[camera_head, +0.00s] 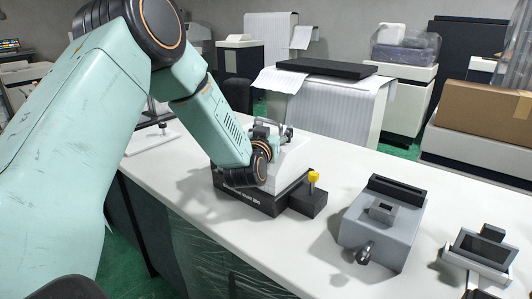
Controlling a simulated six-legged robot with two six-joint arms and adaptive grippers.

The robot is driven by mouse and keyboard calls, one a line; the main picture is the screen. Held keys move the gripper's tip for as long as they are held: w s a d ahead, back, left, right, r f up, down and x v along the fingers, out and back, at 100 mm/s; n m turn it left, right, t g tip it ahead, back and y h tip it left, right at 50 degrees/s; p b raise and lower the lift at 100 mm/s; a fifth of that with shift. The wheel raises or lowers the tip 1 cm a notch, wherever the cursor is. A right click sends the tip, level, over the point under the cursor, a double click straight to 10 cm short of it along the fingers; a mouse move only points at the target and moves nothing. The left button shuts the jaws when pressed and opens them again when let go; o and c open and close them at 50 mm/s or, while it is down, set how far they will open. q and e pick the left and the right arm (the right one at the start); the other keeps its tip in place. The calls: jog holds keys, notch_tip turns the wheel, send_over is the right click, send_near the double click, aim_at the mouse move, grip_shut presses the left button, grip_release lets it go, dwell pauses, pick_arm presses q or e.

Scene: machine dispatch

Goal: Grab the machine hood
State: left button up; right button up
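A machine with a white hood (292,158) and a black base (247,203) stands on the white table, near the middle of the camera_head view. A small black block with a yellow knob (313,178) is at its right side. My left arm reaches in from the left, and its wrist covers the left part of the machine. Grey parts of my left gripper (273,130) show at the hood's upper edge. The wrist hides much of the gripper, so its opening and any contact with the hood cannot be told. My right gripper is not in view.
A grey device (384,222) and a smaller device with a dark screen (482,250) stand on the white table (300,240) to the right. Behind are a printer with a black top (327,68) and a cardboard box (485,110). The table's front centre is clear.

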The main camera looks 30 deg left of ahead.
pick_arm(q)
jog(key=shift+a+f, duration=0.3)
jog(key=shift+a, duration=0.3)
jog(key=shift+c, duration=1.4)
jog(key=shift+d+r, duration=0.35)
jog(key=shift+d, duration=0.4)
jog(key=c, duration=0.5)
jog(key=shift+a, duration=0.4)
jog(key=shift+c, duration=2.1)
jog(key=shift+d, duration=0.25)
grip_shut()
jog(key=shift+s+f, duration=0.1)
jog(key=shift+f, duration=0.05)
